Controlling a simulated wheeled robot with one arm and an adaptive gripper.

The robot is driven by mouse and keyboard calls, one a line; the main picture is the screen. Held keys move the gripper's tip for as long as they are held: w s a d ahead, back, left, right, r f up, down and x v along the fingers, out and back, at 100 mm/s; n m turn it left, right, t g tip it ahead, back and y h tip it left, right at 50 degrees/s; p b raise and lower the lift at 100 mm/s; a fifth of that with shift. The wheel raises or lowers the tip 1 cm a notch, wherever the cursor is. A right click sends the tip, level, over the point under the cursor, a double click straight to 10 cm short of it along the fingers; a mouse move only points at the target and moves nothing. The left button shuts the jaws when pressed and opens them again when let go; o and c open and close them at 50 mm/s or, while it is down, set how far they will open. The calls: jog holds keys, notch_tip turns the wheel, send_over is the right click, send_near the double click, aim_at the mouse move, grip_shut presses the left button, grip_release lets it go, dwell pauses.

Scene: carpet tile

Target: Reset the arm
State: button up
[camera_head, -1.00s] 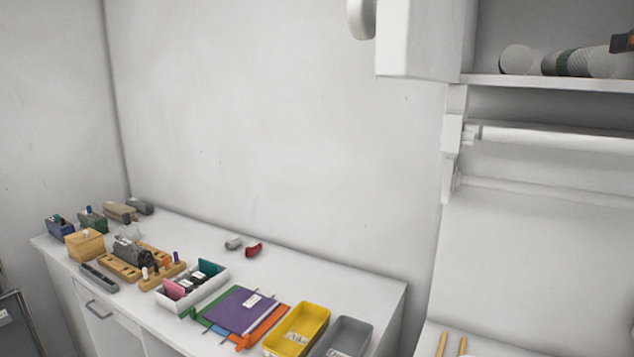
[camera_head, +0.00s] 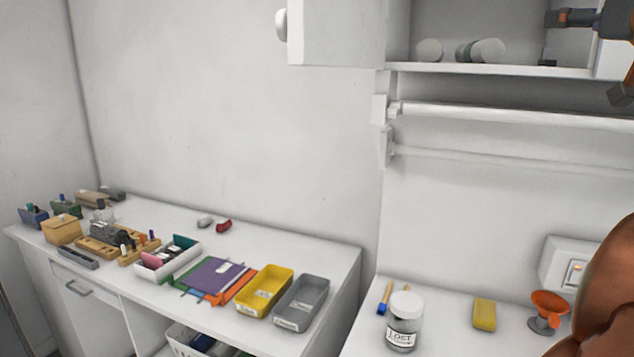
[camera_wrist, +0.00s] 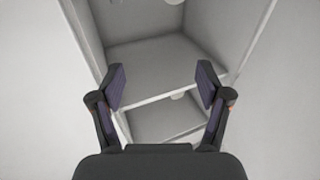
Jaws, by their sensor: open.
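My gripper (camera_wrist: 162,86) is open in the wrist view, its two dark fingers spread apart with nothing between them. Beyond the fingers is an open white cabinet (camera_wrist: 150,54) with a shelf. In the head view, a dark part of my arm reaches in at the top right, in front of the open wall cabinet (camera_head: 480,69). Whether the fingertips show there is hard to tell.
Below, a counter holds a labelled jar (camera_head: 404,322), a yellow sponge (camera_head: 484,314) and an orange funnel (camera_head: 549,305). The left desk carries a yellow tray (camera_head: 264,291), a grey tray (camera_head: 302,302) and stationery.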

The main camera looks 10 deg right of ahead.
jog(key=w+d+f+m+g+h, duration=0.1)
jog(key=w+f+m+g+h, duration=0.2)
jog(key=f, duration=0.5)
jog(key=d+f+m+g+h, duration=0.1)
jog(key=f+m+g+h, duration=0.3)
jog(key=f, duration=0.4)
jog(key=s+a+f+g+y, duration=0.15)
jog(key=a+f, duration=0.25)
jog(key=f, duration=0.5)
jog(key=w+a+f+g+y, duration=0.15)
jog(key=a+f, duration=0.25)
jog(key=f, duration=0.6)
jog(key=s+a+f+n+g+y, duration=0.2)
jog(key=s+a+f+y, duration=0.15)
jog(key=a+f, duration=0.35)
jog(key=s+a+f+n+g+y, duration=0.2)
jog(key=s+a+f, duration=0.35)
jog(key=f, duration=0.25)
jog(key=s+a+f+n+g+y, duration=0.1)
jog(key=s+a+f+n+g, duration=0.2)
jog(key=s+a, duration=0.4)
jog(key=s+a+f+n+g+y, duration=0.2)
jog(key=s+a+f+g, duration=0.1)
jog(key=s+a+f, duration=0.2)
jog(key=s+a, duration=0.2)
jog(key=s, duration=0.1)
jog(key=shift+a+f+n, duration=0.35)
jog(key=shift+f+n, duration=0.05)
